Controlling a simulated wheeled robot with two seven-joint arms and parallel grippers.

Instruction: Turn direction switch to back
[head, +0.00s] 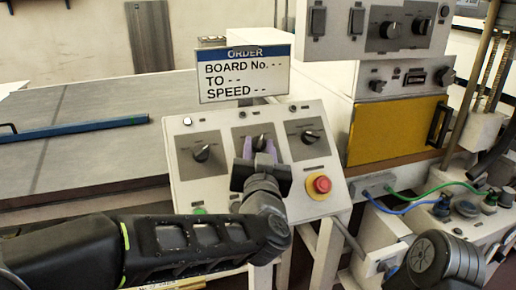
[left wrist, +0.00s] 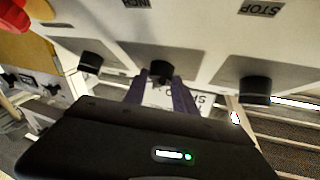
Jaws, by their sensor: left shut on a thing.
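The sloped white control panel (head: 215,118) carries three black rotary knobs on grey plates. My left gripper (head: 259,146) is at the middle knob (head: 260,141), its two purple fingers shut on either side of it. In the left wrist view the fingers (left wrist: 161,90) reach up to the same middle knob (left wrist: 161,72). The left knob (head: 202,153) and right knob (head: 310,137) stand free. The knob labels are too small to read, and the middle knob's pointer is partly hidden by the fingers. My right gripper is not in view.
A red stop button (head: 321,185) sits right of my left gripper, and a green button (head: 199,211) is low on the left. An order sign (head: 243,74) stands behind the panel. A blue bar (head: 75,128) lies on the grey table (head: 100,105). A yellow-door unit (head: 395,130) is at right.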

